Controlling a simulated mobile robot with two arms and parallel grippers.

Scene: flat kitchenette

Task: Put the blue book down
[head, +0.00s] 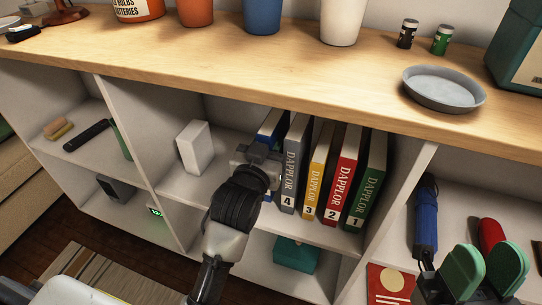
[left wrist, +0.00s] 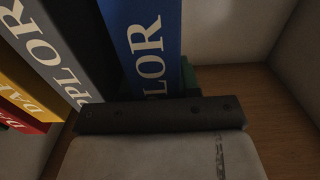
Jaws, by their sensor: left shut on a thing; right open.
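The blue book (head: 271,124) is upright in the middle shelf compartment, at the left end of the row of books, beside the grey book (head: 294,160). In the left wrist view, the blue book (left wrist: 152,45) shows its lettered spine close to the gripper. My left gripper (head: 262,158) is shut on the blue book from the front. The gripper hides its lower part, so I cannot tell whether it touches the shelf board. My right gripper (head: 486,272), with green finger pads, is open and empty at the lower right.
Yellow (head: 319,170), red (head: 341,175) and green (head: 367,180) books stand to the right of the grey one. A white box (head: 194,147) stands to the left, with bare shelf between. A blue flashlight (head: 426,217) is near my right gripper. The wooden counter (head: 250,65) overhangs the shelves.

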